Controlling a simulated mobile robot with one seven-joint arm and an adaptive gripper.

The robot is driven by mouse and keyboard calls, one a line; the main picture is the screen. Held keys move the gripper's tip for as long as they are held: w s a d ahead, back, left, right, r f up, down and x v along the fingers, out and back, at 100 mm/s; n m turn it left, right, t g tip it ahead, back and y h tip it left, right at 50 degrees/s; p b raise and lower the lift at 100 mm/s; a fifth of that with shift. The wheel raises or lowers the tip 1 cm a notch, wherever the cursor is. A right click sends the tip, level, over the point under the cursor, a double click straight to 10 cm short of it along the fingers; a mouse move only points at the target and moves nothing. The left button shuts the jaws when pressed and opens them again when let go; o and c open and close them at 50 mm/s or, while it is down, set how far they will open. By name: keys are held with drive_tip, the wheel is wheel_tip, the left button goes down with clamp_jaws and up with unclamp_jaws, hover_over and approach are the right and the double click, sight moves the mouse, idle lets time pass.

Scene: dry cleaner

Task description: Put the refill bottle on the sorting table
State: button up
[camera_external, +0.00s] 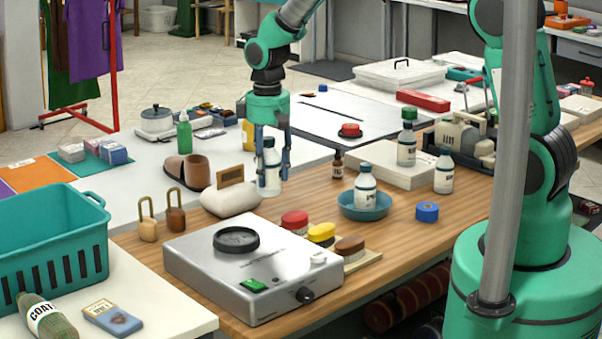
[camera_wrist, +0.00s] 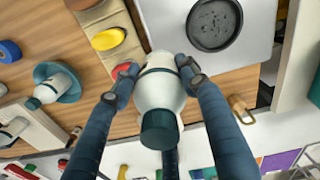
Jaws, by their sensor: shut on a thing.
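My gripper (camera_external: 271,185) is shut on a white bottle (camera_external: 269,160) over the back part of the wooden counter, beside a beige pad with a wooden handle. The white table (camera_external: 135,180) with coloured mats lies behind the counter and looks like the sorting table. Similar white bottles stand in a blue bowl (camera_external: 362,208) and on the counter (camera_external: 444,172).
A silver machine (camera_external: 245,270) and round brushes (camera_external: 322,233) stand in front of my gripper. A teal basket (camera_external: 45,245) is at left. The white table has bare patches.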

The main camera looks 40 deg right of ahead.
drive_tip(key=s+a+n+b, duration=0.1)
drive_tip(key=s+a+n, duration=0.3)
drive_tip(key=s+a, duration=0.85)
drive_tip(key=s+a+n+b, duration=0.2)
drive_tip(key=s+a+n, duration=0.2)
drive_tip(key=s+a, duration=0.85)
drive_tip(key=w+a+f, duration=0.3)
drive_tip(key=f, duration=0.2)
drive_tip(key=shift+a+f, duration=0.3)
drive_tip(key=shift+a, duration=0.05)
drive_tip(key=shift+w, duration=0.1)
drive_tip(key=b, duration=0.1)
hover_over(159, 304)
drive_tip(key=shift+f, duration=0.75)
drive_tip(key=shift+f, duration=0.1)
drive_tip(key=shift+f+b, duration=0.5)
drive_tip(key=shift+f, duration=1.15)
